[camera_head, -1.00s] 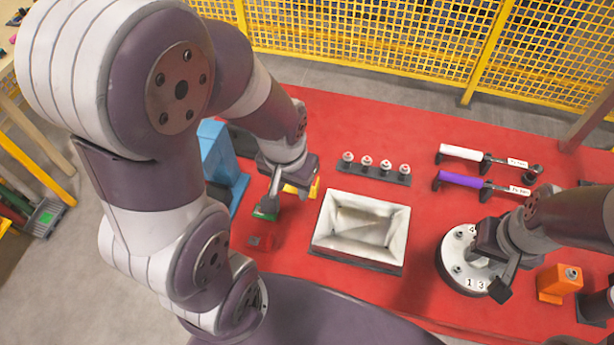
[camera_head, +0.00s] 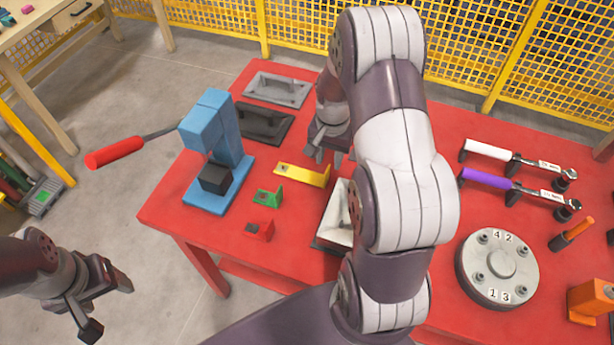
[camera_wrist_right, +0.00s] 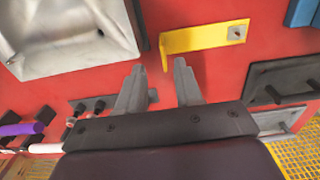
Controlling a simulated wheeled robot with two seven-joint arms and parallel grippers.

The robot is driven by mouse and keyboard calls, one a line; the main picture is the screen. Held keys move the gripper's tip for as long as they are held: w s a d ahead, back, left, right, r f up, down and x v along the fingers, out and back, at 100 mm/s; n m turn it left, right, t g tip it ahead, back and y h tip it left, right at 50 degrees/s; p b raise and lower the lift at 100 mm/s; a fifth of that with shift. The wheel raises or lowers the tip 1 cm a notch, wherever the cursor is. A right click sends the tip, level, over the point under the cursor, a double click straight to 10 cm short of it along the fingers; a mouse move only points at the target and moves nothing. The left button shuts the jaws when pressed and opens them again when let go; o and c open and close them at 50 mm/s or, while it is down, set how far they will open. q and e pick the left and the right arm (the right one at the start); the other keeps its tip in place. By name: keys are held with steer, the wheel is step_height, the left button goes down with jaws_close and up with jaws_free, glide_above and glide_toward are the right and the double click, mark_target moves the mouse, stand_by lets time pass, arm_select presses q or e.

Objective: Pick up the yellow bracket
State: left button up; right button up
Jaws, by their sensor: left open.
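The yellow bracket (camera_head: 303,174) lies on the red table, with one end bent upward. It is also in the right wrist view (camera_wrist_right: 205,38), with its raised end nearest the fingers. My right gripper (camera_head: 326,157) hangs over the table just behind the bracket's right end. In the right wrist view its two fingers (camera_wrist_right: 158,85) are apart with nothing between them, and the bracket lies beyond the tips, not touched. My left gripper (camera_head: 106,308) is open and empty, off the table at the lower left.
A green bracket (camera_head: 268,197) and a red one (camera_head: 260,231) lie in front of the yellow one. A blue press (camera_head: 228,150) stands to its left. A metal bin (camera_head: 334,228), partly behind my right arm, is to its right. Dark and grey trays (camera_head: 277,90) lie behind.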

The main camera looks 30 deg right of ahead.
mark_target(327, 171)
steer(key=f, duration=0.4)
steer(key=w+f, duration=0.1)
steer(key=f, duration=0.1)
steer(key=shift+d+f+p, duration=0.15)
steer(key=shift+f+p, duration=0.15)
steer(key=shift+s, duration=0.15)
steer(key=shift+f, duration=0.1)
jaws_close()
steer(key=shift+r, duration=0.2)
